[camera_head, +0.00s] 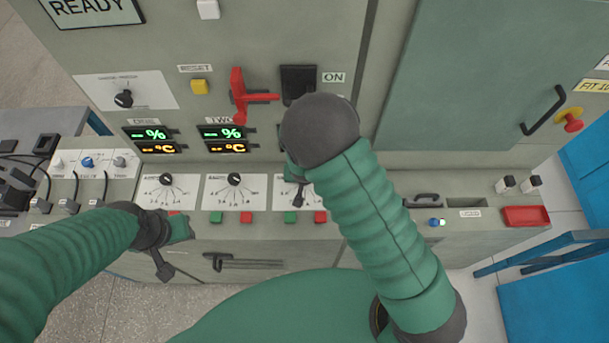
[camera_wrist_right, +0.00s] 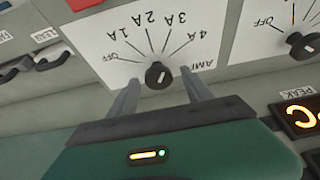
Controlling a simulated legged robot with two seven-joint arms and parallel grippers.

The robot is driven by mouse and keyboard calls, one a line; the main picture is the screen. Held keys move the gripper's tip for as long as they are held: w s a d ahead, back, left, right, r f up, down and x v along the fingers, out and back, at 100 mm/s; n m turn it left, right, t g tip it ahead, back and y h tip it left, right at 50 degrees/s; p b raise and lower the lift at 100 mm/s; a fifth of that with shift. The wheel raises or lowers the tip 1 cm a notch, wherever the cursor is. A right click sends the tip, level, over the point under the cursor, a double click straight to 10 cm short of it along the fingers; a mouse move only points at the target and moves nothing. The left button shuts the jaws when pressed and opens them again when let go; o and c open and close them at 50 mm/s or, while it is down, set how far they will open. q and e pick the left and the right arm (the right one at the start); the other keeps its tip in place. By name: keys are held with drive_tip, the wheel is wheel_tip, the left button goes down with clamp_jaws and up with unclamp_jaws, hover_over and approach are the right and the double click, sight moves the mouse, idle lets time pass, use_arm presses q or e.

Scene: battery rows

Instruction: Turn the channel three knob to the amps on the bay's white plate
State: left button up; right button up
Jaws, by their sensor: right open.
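The channel three knob (camera_wrist_right: 158,75) is black and round, on a white dial plate (camera_wrist_right: 104,38) marked OFF, 1A, 2A, 3A, 4A and AMP, upside down in the right wrist view. My right gripper (camera_wrist_right: 161,83) is open, one finger either side of the knob, with gaps showing. In the head view the channel three dial plate (camera_head: 282,193) is partly hidden by my right arm. My left gripper (camera_head: 172,246) hangs in front of the panel at left; its jaws are unclear. A small white plate (camera_head: 469,213) lies by a bay at right; its text is too small to read.
Two similar dials, channel one (camera_head: 167,180) and channel two (camera_head: 234,179), stand left of it. Red and green buttons line the ledge below. A red lever switch (camera_head: 239,95) sticks out above. A red tray (camera_head: 525,216) is at far right.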

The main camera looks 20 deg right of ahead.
drive_tip(key=p+v, duration=1.5)
drive_tip(key=v, duration=0.1)
drive_tip(key=shift+s+r, duration=0.2)
drive_tip(key=shift+r, duration=0.1)
drive_tip(key=shift+a+f, duration=0.1)
drive_tip(key=s+d+f+n+g+y+b, duration=0.1)
drive_tip(key=s+d+n+b, duration=0.2)
drive_tip(key=b, duration=1.4)
drive_tip(key=shift+s+d+g, duration=0.3)
drive_tip(key=shift+s+d, duration=1.85)
drive_tip(key=shift+s, duration=0.85)
drive_tip(key=shift+d+f, duration=0.1)
drive_tip(key=shift+d, duration=0.15)
drive_tip(key=shift+a, duration=0.1)
